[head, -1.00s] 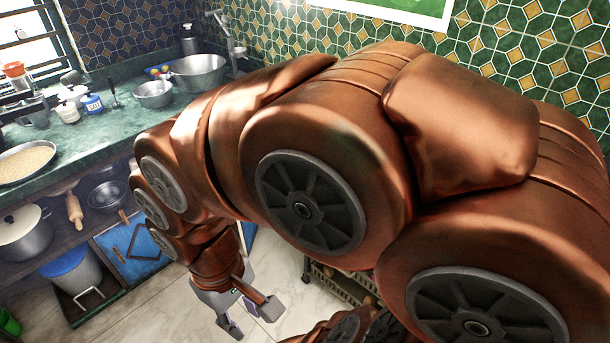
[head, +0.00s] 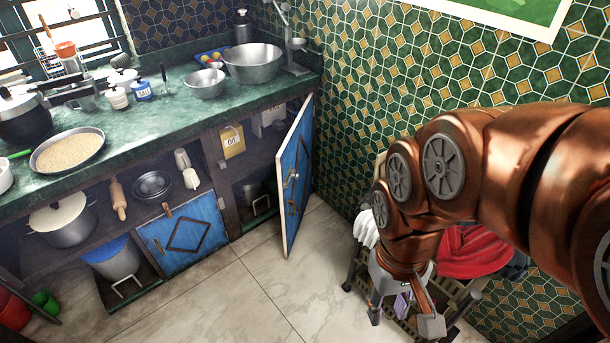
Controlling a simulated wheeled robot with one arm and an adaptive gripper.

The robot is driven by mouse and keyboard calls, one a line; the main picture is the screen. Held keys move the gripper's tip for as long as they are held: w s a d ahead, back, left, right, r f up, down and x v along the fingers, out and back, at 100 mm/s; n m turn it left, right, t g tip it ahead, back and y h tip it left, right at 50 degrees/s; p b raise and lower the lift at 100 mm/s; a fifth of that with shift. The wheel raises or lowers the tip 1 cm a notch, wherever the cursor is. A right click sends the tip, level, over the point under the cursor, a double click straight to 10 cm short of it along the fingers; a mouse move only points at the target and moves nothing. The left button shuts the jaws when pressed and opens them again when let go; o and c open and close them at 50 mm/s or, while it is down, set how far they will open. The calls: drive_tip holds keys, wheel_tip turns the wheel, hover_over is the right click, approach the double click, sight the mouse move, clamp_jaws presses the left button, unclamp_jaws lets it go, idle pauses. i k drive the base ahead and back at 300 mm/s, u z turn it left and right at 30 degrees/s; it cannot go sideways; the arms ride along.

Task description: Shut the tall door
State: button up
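The tall door (head: 294,178) is a narrow blue panel with a pale frame, at the right end of the counter's lower cupboards. It stands open, swung out into the room, and the cupboard opening (head: 254,165) to its left shows. A dark handle or trim is on its blue face. My gripper (head: 403,316) is to the right of the door and nearer the camera, pointing down. Its fingers are apart, and it looks open, with no contact with the door.
Behind my gripper stands a wheeled cart (head: 452,300) with red cloth (head: 470,252) and a white cloth. Bare tiled floor (head: 258,285) lies in front of the cupboards. Bowls and a pan of grain stand on the counter (head: 165,115).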

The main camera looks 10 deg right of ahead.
sight(295, 151)
drive_tip(key=i, duration=0.4)
drive_tip(key=z, duration=0.05)
drive_tip(key=k, duration=0.6)
drive_tip(key=u, duration=0.7)
drive_tip(key=i, duration=1.25)
drive_tip(key=z, duration=0.15)
